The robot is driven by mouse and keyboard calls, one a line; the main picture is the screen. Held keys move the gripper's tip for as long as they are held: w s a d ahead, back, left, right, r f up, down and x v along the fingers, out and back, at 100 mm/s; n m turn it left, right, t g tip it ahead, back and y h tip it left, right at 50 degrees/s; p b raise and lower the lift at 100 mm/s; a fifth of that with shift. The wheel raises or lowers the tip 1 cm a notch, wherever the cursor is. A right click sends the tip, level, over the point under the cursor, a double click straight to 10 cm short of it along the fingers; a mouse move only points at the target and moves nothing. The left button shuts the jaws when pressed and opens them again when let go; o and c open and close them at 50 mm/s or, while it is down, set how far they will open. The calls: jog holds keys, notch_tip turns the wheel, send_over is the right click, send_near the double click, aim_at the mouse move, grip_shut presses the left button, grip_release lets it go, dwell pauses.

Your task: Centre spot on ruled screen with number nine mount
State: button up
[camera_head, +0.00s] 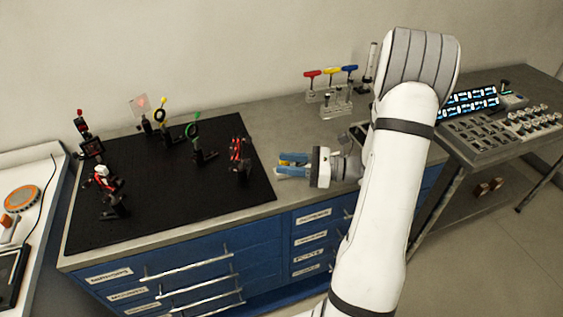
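A pale translucent screen (134,106) stands at the back of the black breadboard (180,205), with a reddish spot on it. Its ruling is too small to read. No mount number is legible.
A rack (325,100) with red, yellow and blue T-handles stands at the back right. Blue labelled drawers (195,270) are below the bench. Bare bench lies behind my gripper.

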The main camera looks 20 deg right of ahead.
jog(key=shift+s+d, duration=0.25)
jog(key=shift+d, duration=0.15)
dwell(0.3)
jog(key=b+v, duration=0.1)
jog(key=v, duration=0.6)
jog(key=shift+s+d+b, duration=0.15)
jog(key=shift+d+b, duration=0.2)
jog(key=m+b, duration=0.1)
jog(key=b, duration=0.1)
send_near(249, 161)
jog(key=shift+m, duration=0.3)
jog(key=p+x, duration=0.2)
jog(key=x, duration=0.7)
jog(key=shift+f, duration=0.15)
grip_shut()
